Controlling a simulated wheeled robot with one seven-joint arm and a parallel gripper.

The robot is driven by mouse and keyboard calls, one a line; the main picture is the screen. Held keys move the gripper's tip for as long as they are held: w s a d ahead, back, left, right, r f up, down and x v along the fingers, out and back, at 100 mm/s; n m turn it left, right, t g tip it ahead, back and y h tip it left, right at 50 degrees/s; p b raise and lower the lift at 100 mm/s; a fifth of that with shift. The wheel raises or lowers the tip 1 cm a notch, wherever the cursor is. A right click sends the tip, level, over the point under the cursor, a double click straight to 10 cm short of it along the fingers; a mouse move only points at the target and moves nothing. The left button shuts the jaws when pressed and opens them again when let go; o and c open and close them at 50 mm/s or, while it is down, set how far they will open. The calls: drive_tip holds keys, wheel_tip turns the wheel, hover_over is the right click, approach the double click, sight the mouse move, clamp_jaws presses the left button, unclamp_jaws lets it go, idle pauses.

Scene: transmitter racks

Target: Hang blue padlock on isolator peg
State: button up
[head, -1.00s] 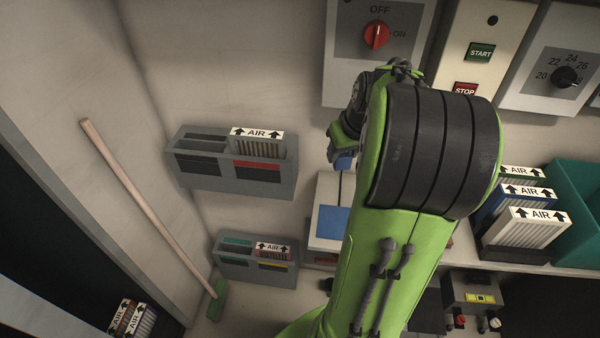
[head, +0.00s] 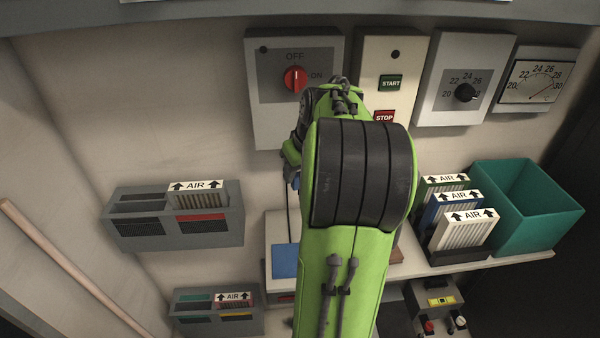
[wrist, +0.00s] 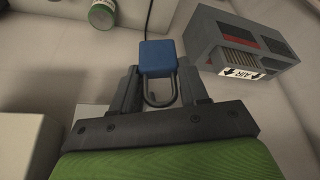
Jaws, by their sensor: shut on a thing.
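The blue padlock (wrist: 157,57) is at the tips of my gripper (wrist: 158,75) in the wrist view. My gripper is shut on it. Its grey shackle loop lies between the fingers, on the side toward the palm. In the head view a small blue patch, likely the padlock (head: 295,182), shows beside my green arm, which hides most of the gripper. The grey isolator box (head: 270,110) with a red OFF/ON knob (head: 294,78) is on the wall above. A dark round spot, possibly the peg (head: 263,49), shows at its upper left. The padlock is apart from it.
A START/STOP panel (head: 394,55), a dial box (head: 464,80) and a meter (head: 539,81) are to the right of the isolator. Below are a filter holder (head: 150,232), a shelf with AIR filters (head: 463,230) and a teal bin (head: 545,220). The wall left of the isolator is bare.

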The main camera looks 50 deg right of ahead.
drive_tip(key=shift+w+d+f+p, duration=0.15)
drive_tip(key=shift+w+d+p, duration=0.5)
drive_tip(key=shift+w+d, duration=0.85)
drive_tip(key=shift+w+d+f, duration=0.3)
drive_tip(key=shift+d+f, duration=0.2)
drive_tip(key=shift+f, duration=0.25)
drive_tip(key=o, duration=1.2)
drive_tip(key=p+v, duration=0.3)
drive_tip(key=v, duration=1.3)
drive_tip(key=shift+p, duration=0.3)
drive_tip(key=shift+s+f, duration=0.1)
drive_tip(key=shift+f, duration=0.05)
